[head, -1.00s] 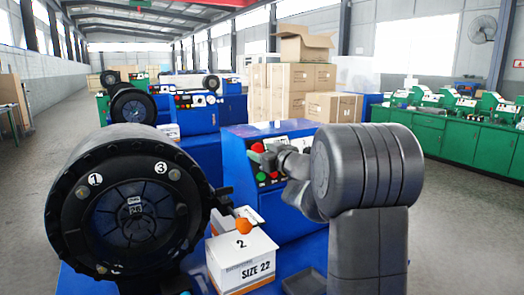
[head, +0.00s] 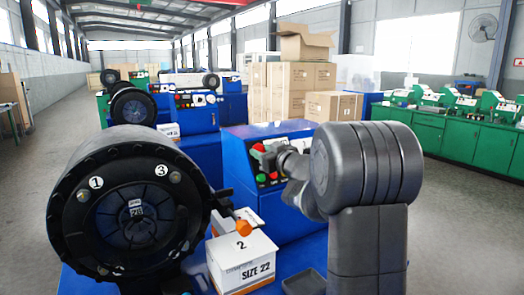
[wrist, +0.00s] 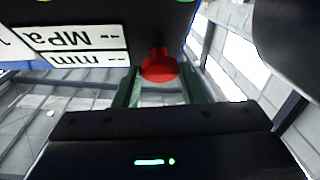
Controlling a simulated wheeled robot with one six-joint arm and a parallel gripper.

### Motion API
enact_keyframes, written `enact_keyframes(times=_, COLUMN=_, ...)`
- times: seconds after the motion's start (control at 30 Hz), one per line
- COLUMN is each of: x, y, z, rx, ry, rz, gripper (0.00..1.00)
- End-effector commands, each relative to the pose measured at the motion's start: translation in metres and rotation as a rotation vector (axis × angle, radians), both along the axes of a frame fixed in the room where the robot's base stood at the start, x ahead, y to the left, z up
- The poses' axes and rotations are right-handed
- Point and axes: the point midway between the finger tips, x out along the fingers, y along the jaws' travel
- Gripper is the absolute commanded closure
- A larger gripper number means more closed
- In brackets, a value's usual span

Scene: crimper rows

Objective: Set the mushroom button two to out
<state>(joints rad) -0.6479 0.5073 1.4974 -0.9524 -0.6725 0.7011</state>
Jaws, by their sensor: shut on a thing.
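The red mushroom button (wrist: 159,66) sits on the dark underside-up panel in the wrist view, between the two green fingers of my gripper (wrist: 160,84). The gripper is shut on it. In the head view, a red button (head: 258,147) shows on the front panel of the blue machine, with my gripper reaching it from the right; its fingertips are small and partly hidden there. How far the button stands out is hard to tell.
Green and red buttons (head: 263,177) sit lower on the same panel. White MPa and mm labels (wrist: 85,40) lie beside the button.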

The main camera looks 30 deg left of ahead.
Motion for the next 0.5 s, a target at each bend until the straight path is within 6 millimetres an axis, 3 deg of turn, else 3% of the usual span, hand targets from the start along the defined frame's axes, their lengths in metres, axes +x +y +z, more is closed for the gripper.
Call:
enact_keyframes(times=0.27, x=-0.0010, y=-0.0022, z=0.0019, rx=0.002, ry=-0.001, rz=0.000, gripper=1.00)
enact_keyframes(times=0.3, x=-0.0010, y=-0.0022, z=0.0020, rx=0.002, ry=-0.001, rz=0.000, gripper=0.57)
enact_keyframes(times=0.4, x=-0.0009, y=-0.0021, z=0.0019, rx=0.002, ry=-0.001, rz=0.000, gripper=0.41)
enact_keyframes(times=0.5, x=-0.0009, y=-0.0020, z=0.0018, rx=0.002, ry=-0.001, rz=0.000, gripper=0.41)
